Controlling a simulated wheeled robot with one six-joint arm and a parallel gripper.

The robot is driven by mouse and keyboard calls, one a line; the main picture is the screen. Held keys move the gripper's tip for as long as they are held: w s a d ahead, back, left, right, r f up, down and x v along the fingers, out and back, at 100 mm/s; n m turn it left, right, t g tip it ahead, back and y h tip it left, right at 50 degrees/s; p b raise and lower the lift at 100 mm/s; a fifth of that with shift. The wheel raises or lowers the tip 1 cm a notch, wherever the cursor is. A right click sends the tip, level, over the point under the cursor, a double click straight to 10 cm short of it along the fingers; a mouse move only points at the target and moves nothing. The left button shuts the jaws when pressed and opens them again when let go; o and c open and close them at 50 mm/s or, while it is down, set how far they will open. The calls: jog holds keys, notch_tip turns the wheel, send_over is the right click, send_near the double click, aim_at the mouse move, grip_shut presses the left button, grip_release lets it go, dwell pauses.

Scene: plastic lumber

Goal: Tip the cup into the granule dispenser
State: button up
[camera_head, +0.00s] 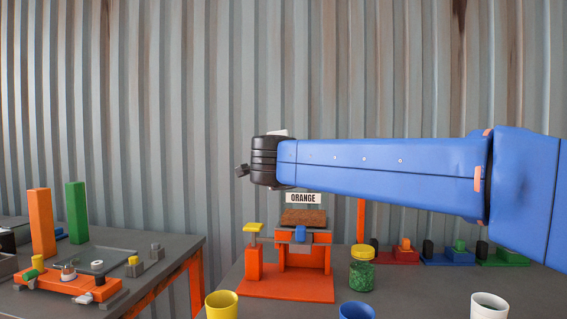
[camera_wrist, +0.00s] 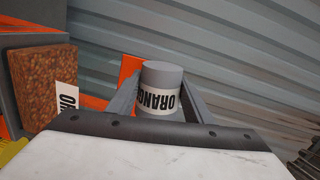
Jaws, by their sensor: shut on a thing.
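My gripper (camera_wrist: 160,84) is shut on a grey cup (camera_wrist: 162,74) with a white band reading ORANGE, one finger on each side. I cannot tell from this angle how far the cup is tilted or what is in it. The granule dispenser (camera_head: 285,285) is an orange stand with an ORANGE sign and a top full of brown granules. In the wrist view its granule-filled top (camera_wrist: 42,85) lies left of the cup, apart from it. In the head view my blue arm reaches left above the dispenser; its wrist hides the gripper and cup.
A yellow cup (camera_head: 221,306), a blue cup (camera_head: 356,311), a white cup (camera_head: 488,305) and a jar of green granules (camera_head: 361,270) stand on the dispenser's table. Coloured fixtures (camera_head: 447,255) line its back right. Another table (camera_head: 130,246) is at left. A corrugated wall stands behind.

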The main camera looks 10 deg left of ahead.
jog(key=m, duration=0.1)
jog(key=d+r+m, duration=0.1)
jog(key=m, duration=0.3)
jog(key=shift+d+r+y, duration=0.3)
jog(key=shift+d+r, duration=0.1)
jog(key=shift+d, duration=0.1)
dwell(2.5)
